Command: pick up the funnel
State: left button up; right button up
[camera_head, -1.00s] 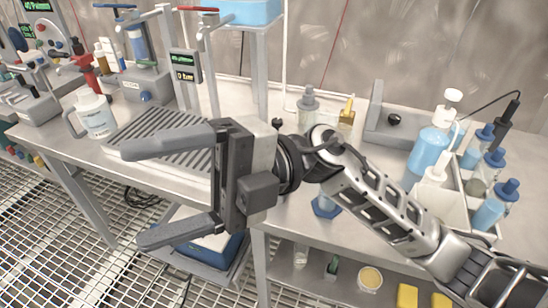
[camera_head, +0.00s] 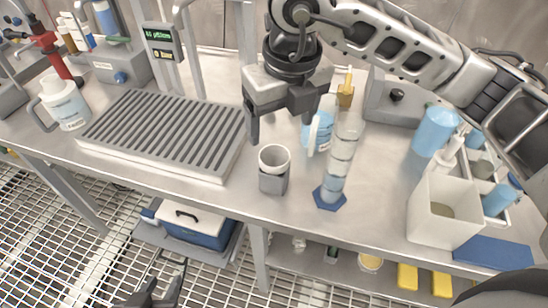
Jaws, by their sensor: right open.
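A white, round-mouthed piece (camera_head: 274,158) sits upright in a small grey block (camera_head: 273,183) on the bench. It may be the funnel, but its lower part is hidden in the block, so I cannot be sure. My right gripper (camera_head: 282,124) is open and empty, fingers down, above and just behind this piece, apart from it. My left gripper (camera_head: 160,292) shows only as a dark part at the bottom edge, low over the grating and away from the bench top. Its jaw state is unclear.
A clear cylinder with a blue hexagonal foot (camera_head: 330,197) stands close on the right. A blue vessel (camera_head: 318,132) is behind it. A ribbed grey plate (camera_head: 165,130) lies left, beside a white jug (camera_head: 64,101). A white open bin (camera_head: 440,222) stands right. The front bench strip is mostly clear.

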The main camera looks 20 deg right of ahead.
aim_at(275, 156)
jog(key=f, duration=0.3)
jog(key=w+f, duration=0.1)
jog(key=f, duration=0.2)
jog(key=f+p, duration=0.1)
jog(key=f, duration=0.2)
jog(key=shift+w+a, duration=0.2)
jog(key=shift+a, duration=0.15)
jog(key=shift+c, duration=0.3)
jog(key=c, duration=1)
